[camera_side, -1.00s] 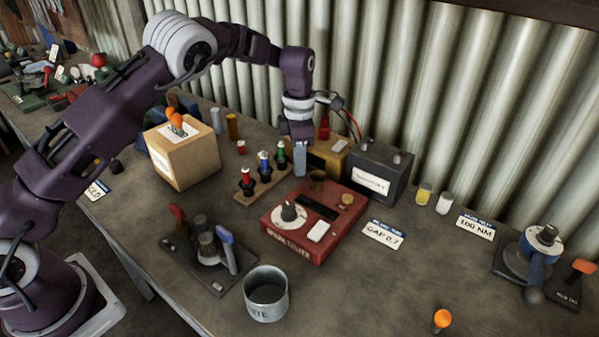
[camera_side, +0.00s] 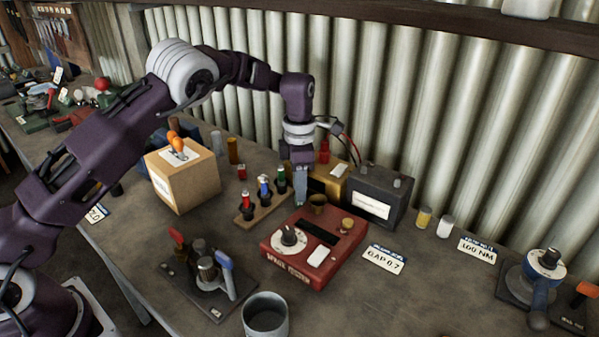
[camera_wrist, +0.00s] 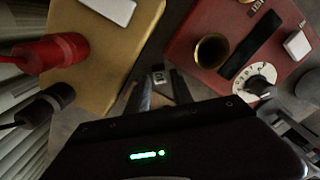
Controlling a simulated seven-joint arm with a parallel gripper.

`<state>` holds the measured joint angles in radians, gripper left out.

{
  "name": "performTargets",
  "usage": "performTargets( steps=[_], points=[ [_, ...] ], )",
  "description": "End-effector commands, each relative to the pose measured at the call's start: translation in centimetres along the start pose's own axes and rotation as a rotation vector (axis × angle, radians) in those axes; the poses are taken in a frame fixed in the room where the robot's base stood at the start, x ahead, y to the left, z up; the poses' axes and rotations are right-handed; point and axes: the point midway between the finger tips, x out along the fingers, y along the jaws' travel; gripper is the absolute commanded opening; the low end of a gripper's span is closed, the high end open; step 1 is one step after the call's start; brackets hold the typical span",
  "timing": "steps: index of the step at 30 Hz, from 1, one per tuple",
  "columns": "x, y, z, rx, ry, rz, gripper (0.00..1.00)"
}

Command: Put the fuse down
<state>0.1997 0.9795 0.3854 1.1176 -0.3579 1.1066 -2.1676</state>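My gripper (camera_side: 300,190) points down behind the back left corner of the red tester box (camera_side: 312,248), low near the tabletop. In the wrist view its two fingers (camera_wrist: 161,82) are a little apart. A small grey piece with a pale and dark end (camera_wrist: 160,74) shows between the fingertips; it may be the fuse. I cannot tell whether the fingers grip it or it rests on the table between them. The fingertips are too small in the side view to settle this.
A rack with red, blue and green topped pieces (camera_side: 250,212) stands left of the gripper. A yellow box (camera_side: 328,184) and a dark battery (camera_side: 378,196) stand behind. A grey cup (camera_side: 266,316) is at the front.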

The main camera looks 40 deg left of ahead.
Motion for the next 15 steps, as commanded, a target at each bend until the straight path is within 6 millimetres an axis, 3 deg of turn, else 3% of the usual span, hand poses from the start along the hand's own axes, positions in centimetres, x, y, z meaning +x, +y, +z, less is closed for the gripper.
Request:
performTargets(
  steps=[6, 10, 15],
  points=[
    [-6.0, 0.1, 0.1, 0.000, -0.003, 0.004, 0.28],
    [-8.3, 0.1, 0.1, 0.001, -0.002, 0.003, 0.28],
    [-9.3, 0.0, 0.0, 0.000, 0.000, 0.001, 0.28]
  ],
)
